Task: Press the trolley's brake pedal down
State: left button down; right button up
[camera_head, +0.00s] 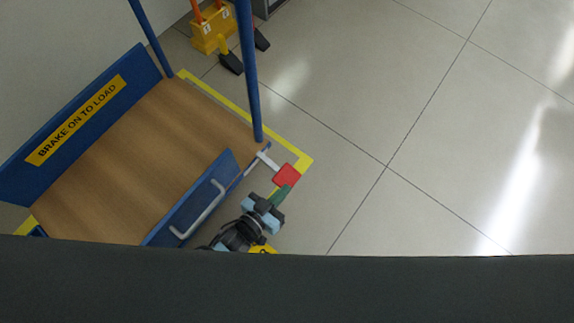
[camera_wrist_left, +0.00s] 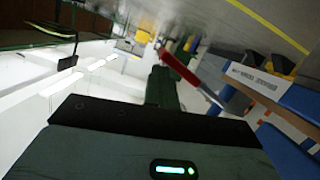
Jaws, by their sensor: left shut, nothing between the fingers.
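The trolley (camera_head: 150,155) has a wooden deck and blue end panels and posts. Its brake pedal (camera_head: 287,175) is a red plate on a pale lever at the trolley's right corner. In the left wrist view the red pedal (camera_wrist_left: 180,67) lies just beyond my fingers, edge-on. My left gripper (camera_head: 281,193) is shut and empty, its green fingertips right at the pedal's lower edge in the head view. The fingers also show in the left wrist view (camera_wrist_left: 160,88). I cannot tell whether they touch the pedal. My right gripper is not in view.
A yellow floor line (camera_head: 240,112) frames the trolley. A blue panel with a pale handle (camera_head: 200,210) stands beside my left arm. The tiled floor to the right is clear.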

pick_arm(q)
jog(key=p+v, duration=0.1)
jog(key=v, duration=0.1)
jog(key=p+v, duration=0.1)
jog(key=v, duration=0.2)
jog(key=shift+s+a+r, duration=0.15)
jog(key=shift+a+r, duration=0.05)
jog(key=shift+r, duration=0.1)
